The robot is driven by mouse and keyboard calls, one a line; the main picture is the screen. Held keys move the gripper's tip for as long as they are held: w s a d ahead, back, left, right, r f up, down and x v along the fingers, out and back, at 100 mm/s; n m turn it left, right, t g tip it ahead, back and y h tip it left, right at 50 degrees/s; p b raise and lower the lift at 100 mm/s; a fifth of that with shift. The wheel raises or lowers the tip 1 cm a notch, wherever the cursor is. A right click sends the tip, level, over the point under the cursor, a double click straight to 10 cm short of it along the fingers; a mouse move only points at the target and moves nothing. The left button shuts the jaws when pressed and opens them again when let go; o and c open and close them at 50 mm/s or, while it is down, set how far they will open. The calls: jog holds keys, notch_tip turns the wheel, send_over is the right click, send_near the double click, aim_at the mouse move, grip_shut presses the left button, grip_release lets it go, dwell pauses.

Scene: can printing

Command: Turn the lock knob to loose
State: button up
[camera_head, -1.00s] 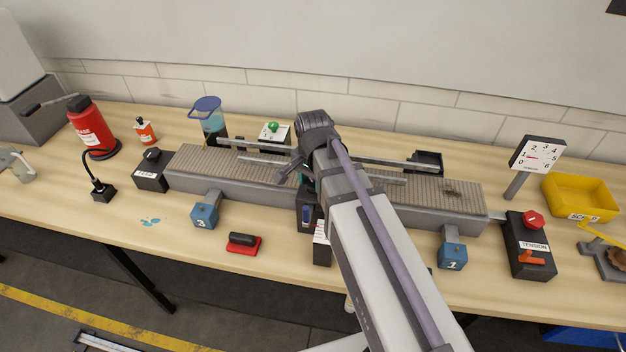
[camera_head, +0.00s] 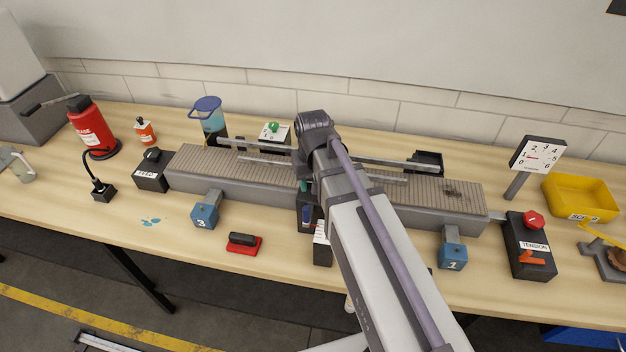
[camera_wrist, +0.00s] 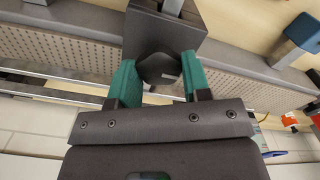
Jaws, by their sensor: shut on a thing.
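In the wrist view my gripper (camera_wrist: 159,62) has its two green fingers on either side of a dark, angular knob (camera_wrist: 158,69), and it is shut on it. The knob sits at the end of a dark block (camera_wrist: 187,34) beside the conveyor. Any loose or lock marking on it is not visible. In the head view my wrist and arm cover the knob and most of the gripper. Below my wrist, part of a dark housing (camera_head: 307,217) shows in front of the conveyor.
The conveyor (camera_head: 225,168) runs left and right under my arm, with metal guide rails (camera_head: 262,147) above it. Blue blocks marked 3 (camera_head: 204,216) and 1 (camera_head: 452,257) stand in front. A tension box (camera_head: 528,250) is at the right. A red-based stamp (camera_head: 243,245) lies front left.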

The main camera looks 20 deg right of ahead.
jog(key=n, duration=1.1)
jog(key=shift+n, duration=2.1)
jog(key=o, duration=0.9)
jog(key=shift+o, duration=0.2)
jog(key=shift+r, duration=0.1)
